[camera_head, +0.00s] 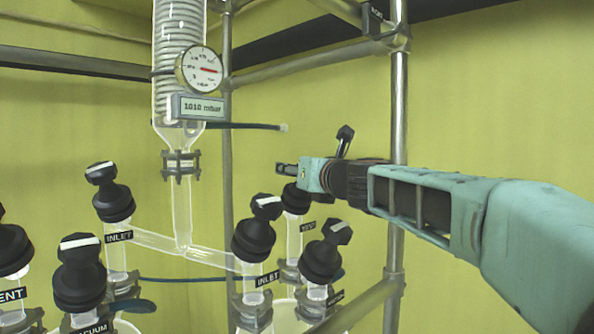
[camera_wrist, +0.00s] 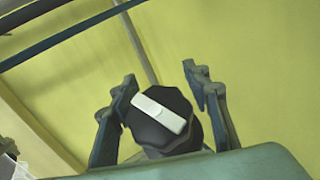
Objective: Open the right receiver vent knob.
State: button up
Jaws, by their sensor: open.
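The right receiver vent knob (camera_head: 297,200) is a black knob above a VENT label, behind the right inlet knob, its top partly hidden by my gripper (camera_head: 303,173). In the wrist view, a black faceted knob (camera_wrist: 172,140) with a white bar (camera_wrist: 162,109) across its top sits between the fingers of my gripper (camera_wrist: 160,74). The white bar slants down to the right. The fingers are spread, one on each side of the knob. The left finger looks very close to it; I cannot tell whether it touches. There is a gap on the right.
The right inlet knob (camera_head: 254,238) and another black knob (camera_head: 324,256) stand close in front. The left inlet knob (camera_head: 112,200) is farther left. A metal upright (camera_head: 398,110) rises behind my arm. A gauge (camera_head: 199,69) and a 1010 mbar display (camera_head: 198,107) hang at upper left.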

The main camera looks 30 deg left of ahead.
jog(key=shift+c, duration=0.7)
jog(key=c, duration=0.5)
jog(key=shift+f, duration=0.1)
jog(key=c, duration=0.6)
jog(key=shift+o, duration=0.2)
jog(key=shift+n+g, duration=0.3)
grip_shut()
jog(key=shift+s+a+n+g+y, duration=0.1)
jog(key=shift+n+g+y, duration=0.35)
jog(key=shift+n, duration=0.15)
jog(key=shift+s+a+n+g+y, duration=0.1)
jog(key=shift+n+g+y, duration=0.3)
jog(key=shift+n, duration=0.2)
jog(key=n+g, duration=0.1)
jog(key=s+n+g+y+p, duration=0.1)
jog(key=n+g, duration=0.1)
jog(key=shift+a+p, duration=0.15)
jog(key=shift+p, duration=0.15)
jog(key=n+g+p, duration=0.2)
jog(key=shift+s+a+n+g+y+p, duration=0.1)
jog(key=shift+s+n+g+y+p, duration=0.2)
jog(key=shift+s+n+g+y, duration=0.1)
jog(key=shift+s+n+g+p, duration=0.3)
jog(key=shift+n+g+p, duration=0.55)
jog(key=shift+n+p, duration=0.1)
